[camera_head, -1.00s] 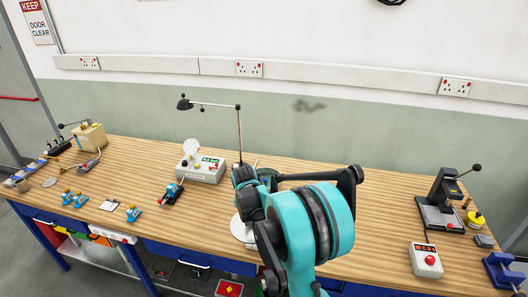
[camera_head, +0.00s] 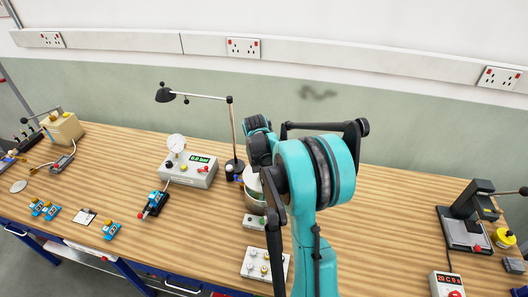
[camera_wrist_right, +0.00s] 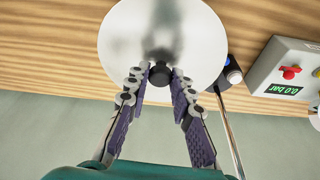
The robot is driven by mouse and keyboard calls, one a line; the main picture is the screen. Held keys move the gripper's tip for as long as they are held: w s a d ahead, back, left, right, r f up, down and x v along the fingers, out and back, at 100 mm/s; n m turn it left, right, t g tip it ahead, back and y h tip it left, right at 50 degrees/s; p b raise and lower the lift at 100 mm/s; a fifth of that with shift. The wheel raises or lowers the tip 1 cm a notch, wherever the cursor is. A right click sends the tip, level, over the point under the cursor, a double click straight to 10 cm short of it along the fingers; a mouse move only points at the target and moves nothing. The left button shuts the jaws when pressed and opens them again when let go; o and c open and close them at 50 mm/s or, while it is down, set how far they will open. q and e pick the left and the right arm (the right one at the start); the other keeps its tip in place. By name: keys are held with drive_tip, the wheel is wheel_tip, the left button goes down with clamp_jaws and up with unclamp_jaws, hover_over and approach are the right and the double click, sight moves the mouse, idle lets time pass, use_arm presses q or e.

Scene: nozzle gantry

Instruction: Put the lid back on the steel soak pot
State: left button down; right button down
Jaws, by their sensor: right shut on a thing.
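In the right wrist view, my right gripper (camera_wrist_right: 160,76) is shut on the black knob of the lid (camera_wrist_right: 150,30), a round, shiny pale steel disc. The steel soak pot (camera_head: 255,203) stands on the bench in the head view, partly covered by my right arm. The lid shows only as a pale patch at the pot's top beside the arm. I cannot tell whether it touches the rim. The right fingertips are hidden behind the arm in the head view. My left gripper is in neither view.
A black desk lamp (camera_head: 233,130) stands close behind the pot. A grey pressure box (camera_head: 190,170) with a gauge is to its left. A pale tray (camera_head: 264,265) with small parts lies in front. A black press (camera_head: 464,222) stands far right. Bench between arm and press is clear.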

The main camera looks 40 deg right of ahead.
sight(263, 176)
drive_tip(key=shift+w+d+r, duration=0.1)
drive_tip(key=shift+w+d, duration=0.05)
drive_tip(key=shift+f+b, duration=0.3)
drive_tip(key=shift+b, duration=0.05)
drive_tip(key=shift+f+b, duration=1.9)
drive_tip(key=shift+f, duration=0.9)
drive_tip(key=shift+r, duration=0.1)
drive_tip(key=shift+f+b, duration=0.2)
drive_tip(key=shift+b, duration=0.2)
drive_tip(key=c, duration=0.7)
unclamp_jaws()
drive_tip(key=shift+c, duration=0.2)
drive_tip(key=shift+r, duration=0.15)
